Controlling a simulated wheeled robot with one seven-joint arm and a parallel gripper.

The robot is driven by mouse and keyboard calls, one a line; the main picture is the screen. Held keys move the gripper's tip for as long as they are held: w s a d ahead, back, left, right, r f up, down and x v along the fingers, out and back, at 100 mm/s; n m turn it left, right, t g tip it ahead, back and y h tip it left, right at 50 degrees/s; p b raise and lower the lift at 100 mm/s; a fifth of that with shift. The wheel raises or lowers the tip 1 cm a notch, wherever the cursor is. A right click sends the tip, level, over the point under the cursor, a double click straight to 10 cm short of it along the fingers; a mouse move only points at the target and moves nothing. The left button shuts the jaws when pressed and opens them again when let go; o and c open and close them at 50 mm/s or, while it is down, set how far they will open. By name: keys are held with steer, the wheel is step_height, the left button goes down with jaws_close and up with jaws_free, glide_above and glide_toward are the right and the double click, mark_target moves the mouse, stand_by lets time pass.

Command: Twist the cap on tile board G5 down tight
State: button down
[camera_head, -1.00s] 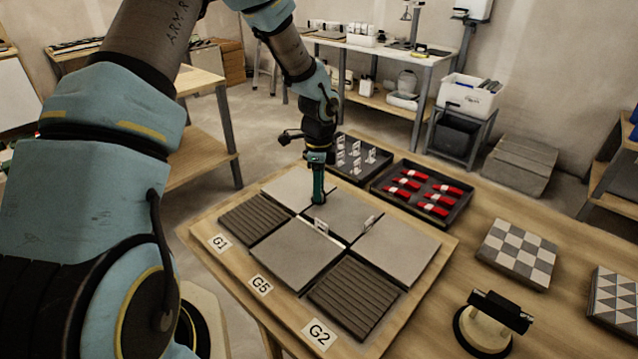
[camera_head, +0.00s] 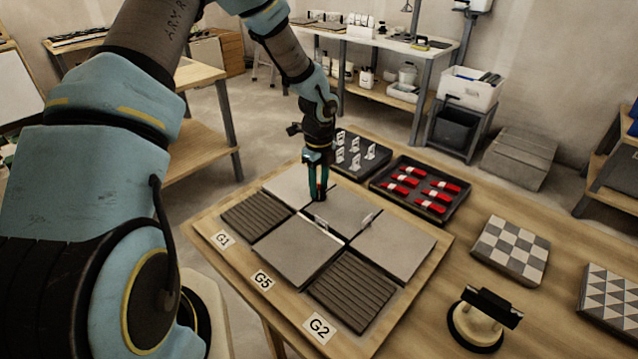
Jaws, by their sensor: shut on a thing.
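The wooden tile board (camera_head: 421,285) carries grey smooth tiles (camera_head: 297,247) and ribbed brown ones (camera_head: 352,289). The label G5 (camera_head: 262,281) is on its front edge, between labels G1 (camera_head: 222,239) and G2 (camera_head: 319,327). My gripper (camera_head: 318,196) points straight down at the joint behind the front-middle tile. It is shut on the cap, which its fingers hide almost wholly. Two pale clips stand in the tile joints, one just in front of my gripper (camera_head: 321,222) and one to its right (camera_head: 367,219).
A dark tray of white clips (camera_head: 341,171) and a dark tray of red wedges (camera_head: 460,207) stand behind the board. Checkered tiles (camera_head: 511,249), triangle-patterned tiles (camera_head: 611,296) and a black-handled suction cup (camera_head: 482,327) lie to the right. Bare wood lies between them.

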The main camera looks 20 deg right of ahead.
steer(key=shift+w, duration=0.1)
steer(key=c, duration=0.5)
jaws_free()
steer(key=shift+r, duration=0.1)
step_height(320, 180, up, 11)
steer(key=b, duration=0.2)
steer(key=shift+f, duration=0.2)
steer(key=s+a+r+n, duration=0.2)
steer(key=s+a+n, duration=0.1)
steer(key=a+n, duration=0.7)
steer(key=s+a+r+n+t, duration=0.1)
steer(key=s+a+r+n, duration=0.1)
steer(key=a+n, duration=0.7)
steer(key=s+a+r+n, duration=0.2)
steer(key=s+a+n, duration=0.2)
steer(key=a+n, duration=0.6)
steer(key=shift+s+a+n+t, duration=0.15)
steer(key=shift+a+n+t, duration=0.15)
steer(key=shift+a, duration=0.25)
